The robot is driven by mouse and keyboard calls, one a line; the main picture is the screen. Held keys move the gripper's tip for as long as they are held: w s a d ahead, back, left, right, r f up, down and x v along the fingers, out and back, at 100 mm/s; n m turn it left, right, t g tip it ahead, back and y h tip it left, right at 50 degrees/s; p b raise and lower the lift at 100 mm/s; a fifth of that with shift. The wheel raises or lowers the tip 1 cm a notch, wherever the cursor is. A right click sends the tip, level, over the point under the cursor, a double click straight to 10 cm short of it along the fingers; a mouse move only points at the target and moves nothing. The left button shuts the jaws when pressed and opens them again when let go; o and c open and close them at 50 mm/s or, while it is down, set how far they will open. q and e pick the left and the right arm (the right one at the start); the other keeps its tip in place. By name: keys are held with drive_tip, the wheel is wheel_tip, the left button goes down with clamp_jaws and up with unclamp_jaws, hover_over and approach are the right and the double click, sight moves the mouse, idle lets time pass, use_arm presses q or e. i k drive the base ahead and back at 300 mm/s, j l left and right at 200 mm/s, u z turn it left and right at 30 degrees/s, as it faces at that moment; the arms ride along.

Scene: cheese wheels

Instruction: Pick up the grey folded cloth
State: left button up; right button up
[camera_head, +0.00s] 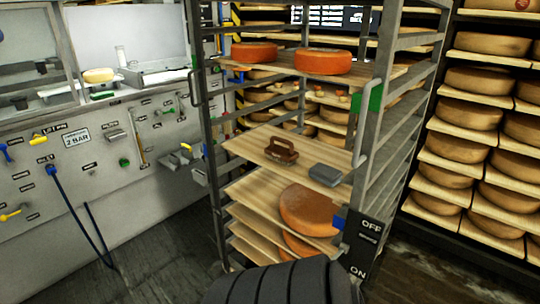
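The grey folded cloth (326,174) lies on a wooden board (250,149) of the metal rack in the head view. It sits near the board's right front corner. A brown brush-like block with a handle (281,151) lies on the same board, to the left of the cloth and apart from it. Nothing touches the cloth from above.
The rack's grey upright (374,85) stands just right of the cloth. Orange cheese wheels sit on the board above (324,62) and below (308,210). More cheese shelves (463,110) fill the right. A grey wall panel (110,150) stands left.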

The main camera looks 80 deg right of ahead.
sight(330, 177)
drive_tip(key=l+z, duration=0.1)
drive_tip(key=z, duration=3.1)
drive_tip(key=u, duration=5.4)
drive_tip(key=z, duration=5.4)
